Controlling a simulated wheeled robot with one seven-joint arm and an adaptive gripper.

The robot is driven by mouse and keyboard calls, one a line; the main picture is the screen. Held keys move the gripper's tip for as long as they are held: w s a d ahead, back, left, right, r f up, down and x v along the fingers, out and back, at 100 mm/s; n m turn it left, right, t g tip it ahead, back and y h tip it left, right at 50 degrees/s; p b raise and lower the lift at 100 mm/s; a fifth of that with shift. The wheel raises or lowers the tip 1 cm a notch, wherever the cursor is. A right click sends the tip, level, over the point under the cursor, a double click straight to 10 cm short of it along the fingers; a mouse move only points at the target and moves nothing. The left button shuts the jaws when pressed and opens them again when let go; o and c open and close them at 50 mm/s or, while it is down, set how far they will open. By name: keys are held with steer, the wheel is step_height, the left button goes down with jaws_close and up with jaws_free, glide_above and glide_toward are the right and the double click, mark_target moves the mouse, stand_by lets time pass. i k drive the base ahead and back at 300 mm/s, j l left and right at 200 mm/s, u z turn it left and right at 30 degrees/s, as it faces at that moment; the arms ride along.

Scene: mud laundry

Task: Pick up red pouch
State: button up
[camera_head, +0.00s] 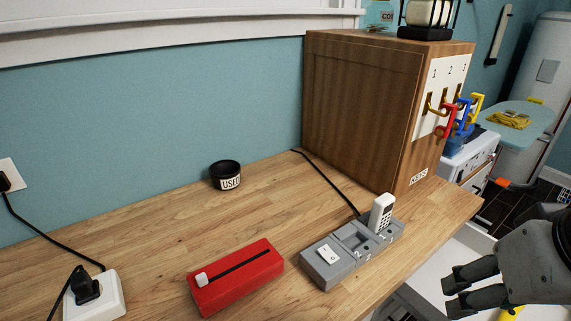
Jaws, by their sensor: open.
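The red pouch (235,279) lies on the wooden counter (150,230) at the lower middle. It looks like a flat red block with a dark line along its top and a pale tab at the left end of that line. My gripper (453,295) is at the lower right, beyond the counter's right edge, with its two dark fingers pointing left. It is open and empty, well apart from the pouch. The grey dock lies between them in the picture.
A grey dock (325,269) holds a white handset (381,213) right of the pouch. A black cup marked USED (226,176) stands behind. A white plug box (95,298) is at left. A wooden cabinet (358,105) with hanging keys stands at the back right.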

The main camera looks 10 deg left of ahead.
mark_target(234, 277)
steer(key=i+u, duration=0.15)
steer(key=u, duration=0.85)
